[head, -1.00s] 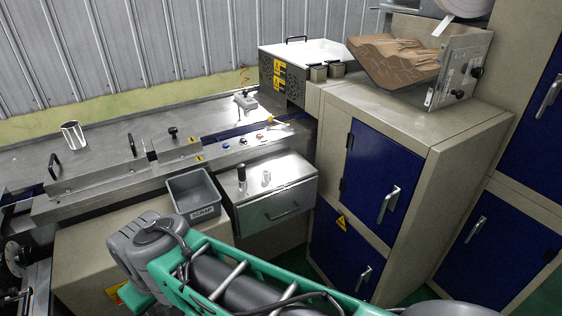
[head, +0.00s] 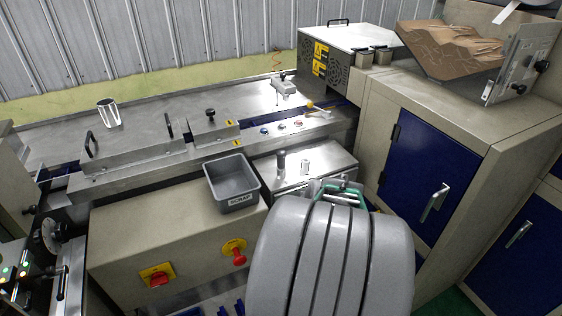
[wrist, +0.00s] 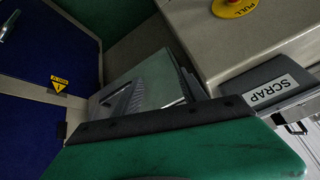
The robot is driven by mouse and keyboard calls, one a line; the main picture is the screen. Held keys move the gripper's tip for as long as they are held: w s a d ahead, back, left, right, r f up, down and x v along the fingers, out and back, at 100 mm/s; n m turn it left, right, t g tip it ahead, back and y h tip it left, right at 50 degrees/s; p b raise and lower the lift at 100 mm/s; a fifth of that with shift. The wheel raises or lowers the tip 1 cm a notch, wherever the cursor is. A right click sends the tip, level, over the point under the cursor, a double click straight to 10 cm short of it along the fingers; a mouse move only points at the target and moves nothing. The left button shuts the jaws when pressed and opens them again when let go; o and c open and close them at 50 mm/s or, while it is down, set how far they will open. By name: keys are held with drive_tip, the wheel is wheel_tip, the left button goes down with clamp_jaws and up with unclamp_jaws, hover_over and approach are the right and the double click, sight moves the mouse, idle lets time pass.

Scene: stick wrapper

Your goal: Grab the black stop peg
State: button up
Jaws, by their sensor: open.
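The black stop peg (head: 281,161) stands upright on the steel top of a drawer box (head: 330,158), left of a short silver peg (head: 305,166). My gripper (head: 342,188) shows only in part at the front of the box, close to the pegs and to their right. My grey arm link hides much of it. It is open, and nothing shows held in it. In the wrist view a green part of mine with a black edge fills the bottom, and the drawer box (wrist: 150,85) lies beyond it. I cannot make out the black peg there.
A grey scrap bin (head: 232,184) stands just left of the pegs. Red buttons (head: 238,257) sit on the cabinet front below. A steel machine bed (head: 130,165) runs behind, and a tall cabinet with blue doors (head: 430,170) stands right.

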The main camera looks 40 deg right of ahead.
sight(282, 160)
drive_tip(key=w+d+r+n+t+h, duration=0.25)
drive_tip(key=w+d+r+t, duration=0.25)
drive_tip(key=w+r, duration=0.4)
drive_tip(key=shift+t+h, duration=0.3)
drive_tip(key=shift+h, duration=0.15)
drive_tip(key=x, duration=0.2)
drive_tip(key=p+x, duration=0.1)
drive_tip(key=x, duration=0.1)
drive_tip(key=r+x, duration=0.1)
drive_tip(key=x, duration=0.1)
drive_tip(key=shift+w+d, duration=0.3)
drive_tip(key=shift+w, duration=0.15)
drive_tip(key=shift+c, duration=0.6)
clamp_jaws()
